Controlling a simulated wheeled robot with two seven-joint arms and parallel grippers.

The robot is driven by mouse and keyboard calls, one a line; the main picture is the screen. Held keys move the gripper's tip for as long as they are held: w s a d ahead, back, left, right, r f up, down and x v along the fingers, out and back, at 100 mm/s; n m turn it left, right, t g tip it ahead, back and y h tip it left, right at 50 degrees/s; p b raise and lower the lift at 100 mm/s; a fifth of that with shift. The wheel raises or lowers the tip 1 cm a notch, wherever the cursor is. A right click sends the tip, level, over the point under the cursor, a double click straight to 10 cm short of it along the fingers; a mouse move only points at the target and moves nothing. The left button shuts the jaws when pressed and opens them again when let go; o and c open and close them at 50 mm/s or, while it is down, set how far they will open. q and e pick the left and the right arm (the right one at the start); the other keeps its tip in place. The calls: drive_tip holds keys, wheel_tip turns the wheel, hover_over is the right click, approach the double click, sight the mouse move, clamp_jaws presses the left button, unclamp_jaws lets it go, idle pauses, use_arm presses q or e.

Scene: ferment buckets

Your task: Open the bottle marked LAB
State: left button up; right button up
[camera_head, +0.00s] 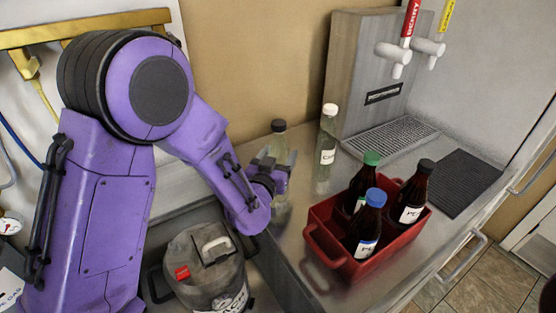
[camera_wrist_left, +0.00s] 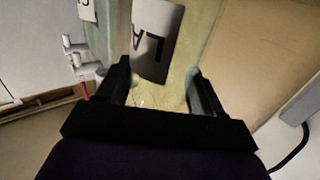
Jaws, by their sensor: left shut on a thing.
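A clear bottle (camera_head: 279,145) with a dark cap (camera_head: 278,125) stands upright at the left end of the metal counter. My left gripper (camera_head: 280,168) is shut around its body, below the cap. In the left wrist view the bottle (camera_wrist_left: 196,42) fills the space between the fingers (camera_wrist_left: 159,78). Its white label (camera_wrist_left: 158,42) shows the letters "LA"; the rest is cut off or hidden. The cap is out of the wrist view, and looks seated on the neck in the head view. My right gripper is not in view.
A clear bottle with a white cap (camera_head: 328,150) stands just right of the held one. A red crate (camera_head: 345,268) holds several dark bottles. A lidded grey bucket (camera_head: 205,268) sits in a recess at the left. A tap tower (camera_head: 362,75) with a drip grate (camera_head: 390,137) stands behind.

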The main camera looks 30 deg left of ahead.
use_arm(q)
drive_tip(key=shift+w+r, duration=0.1)
drive_tip(key=shift+r, duration=0.45)
drive_tip(key=s+d+r+p, duration=0.3)
drive_tip(key=s+d+r, duration=0.3)
drive_tip(key=d+r, duration=0.6)
drive_tip(key=shift+s+d+p, duration=0.15)
drive_tip(key=shift+d+p, duration=0.15)
drive_tip(key=shift+p, duration=0.1)
drive_tip(key=o, duration=0.5)
drive_tip(key=shift+f, duration=0.1)
drive_tip(key=c, duration=0.8)
